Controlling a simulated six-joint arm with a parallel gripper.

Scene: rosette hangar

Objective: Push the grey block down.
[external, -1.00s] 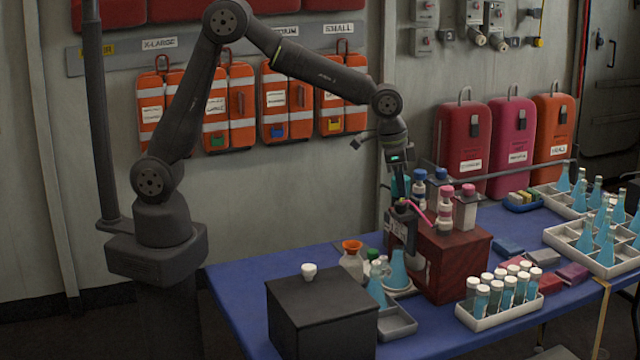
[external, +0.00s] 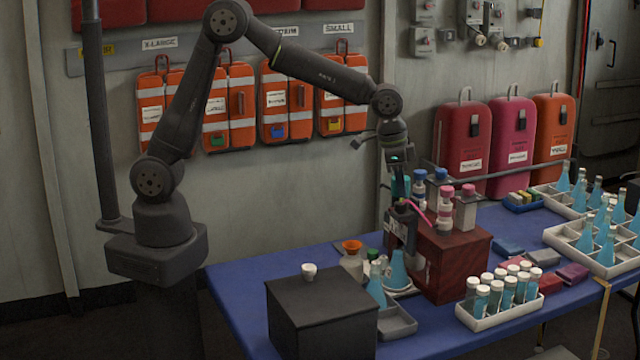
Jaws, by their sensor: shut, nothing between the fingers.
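A small light grey block (external: 543,257) lies flat on the blue table at the right, among several coloured blocks. My gripper (external: 402,198) is shut and points down at the left end of the dark red box, well to the left of the grey block. Its tips are close to a dark device (external: 404,220) with a pink tube at the box's left side. I cannot tell whether they touch it. Nothing shows between the fingers.
A white rack (external: 500,317) of capped vials is in front of the blocks. Flask trays (external: 580,245) are at the right. A black box (external: 322,310) stands at the front left.

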